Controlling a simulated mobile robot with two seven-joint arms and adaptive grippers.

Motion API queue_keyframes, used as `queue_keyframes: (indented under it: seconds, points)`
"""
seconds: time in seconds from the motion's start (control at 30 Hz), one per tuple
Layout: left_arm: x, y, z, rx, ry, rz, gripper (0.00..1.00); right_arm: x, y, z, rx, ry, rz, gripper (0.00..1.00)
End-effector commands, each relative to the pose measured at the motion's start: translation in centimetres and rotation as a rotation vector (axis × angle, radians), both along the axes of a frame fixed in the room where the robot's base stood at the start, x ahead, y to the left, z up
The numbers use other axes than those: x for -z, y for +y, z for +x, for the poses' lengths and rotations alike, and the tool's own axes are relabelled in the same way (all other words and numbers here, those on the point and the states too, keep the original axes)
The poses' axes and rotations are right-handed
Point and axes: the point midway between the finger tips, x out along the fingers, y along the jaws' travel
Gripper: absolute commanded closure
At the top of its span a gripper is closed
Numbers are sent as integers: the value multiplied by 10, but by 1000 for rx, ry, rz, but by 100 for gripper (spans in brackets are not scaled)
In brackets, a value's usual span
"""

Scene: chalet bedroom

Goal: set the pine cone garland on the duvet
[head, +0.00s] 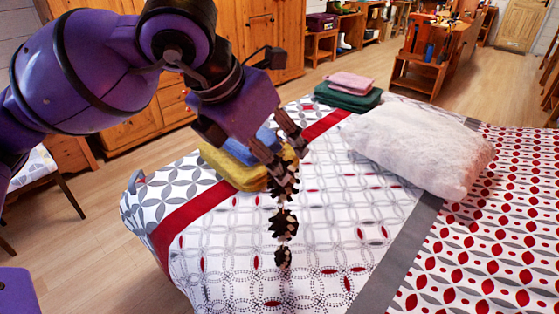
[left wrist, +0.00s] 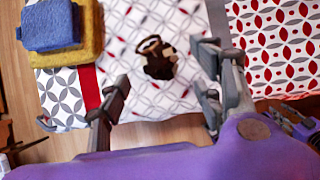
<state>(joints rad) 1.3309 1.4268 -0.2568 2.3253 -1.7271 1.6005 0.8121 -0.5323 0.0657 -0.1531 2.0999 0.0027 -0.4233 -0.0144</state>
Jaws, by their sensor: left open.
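The pine cone garland (head: 284,222) is a string of dark brown cones. In the head view it runs straight down the picture from the fingertips of my left gripper (head: 286,152), in front of the white patterned duvet (head: 345,205). In the left wrist view the garland (left wrist: 158,58) shows as a compact dark clump over the duvet, in the gap between the spread fingers. The left gripper is open, and neither finger visibly presses on the garland there. I cannot tell whether its lower end touches the duvet. My right gripper is out of view.
Folded yellow (head: 232,170) and blue (head: 250,148) cloths lie on the bed beside the left gripper. A white pillow (head: 420,148) lies to the right, with folded green and pink cloths (head: 350,90) behind it. The duvet's front middle is clear.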

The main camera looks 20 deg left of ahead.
Motion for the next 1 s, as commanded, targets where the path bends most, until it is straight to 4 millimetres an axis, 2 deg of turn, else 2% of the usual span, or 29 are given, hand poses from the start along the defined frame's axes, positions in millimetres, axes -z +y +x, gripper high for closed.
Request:
queue_keyframes:
  seconds: [0.1,0.3,0.57,0.67,0.77,0.87,0.9,1.0]
  points:
    - [-20,4,-10,-2,-2,2,40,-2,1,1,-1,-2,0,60]
    - [-36,7,-19,-1,-1,0,40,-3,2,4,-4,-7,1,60]
    - [-37,7,-21,0,2,-1,40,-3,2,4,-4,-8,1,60]
    - [-26,-1,-24,24,33,-28,40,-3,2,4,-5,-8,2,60]
    - [7,-32,-39,107,144,-143,40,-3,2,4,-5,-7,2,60]
    - [48,-83,-71,216,321,-377,40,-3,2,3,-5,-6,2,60]
    - [60,-104,-86,250,397,-503,40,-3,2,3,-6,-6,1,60]
    - [71,-149,-117,272,560,-848,40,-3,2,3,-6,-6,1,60]
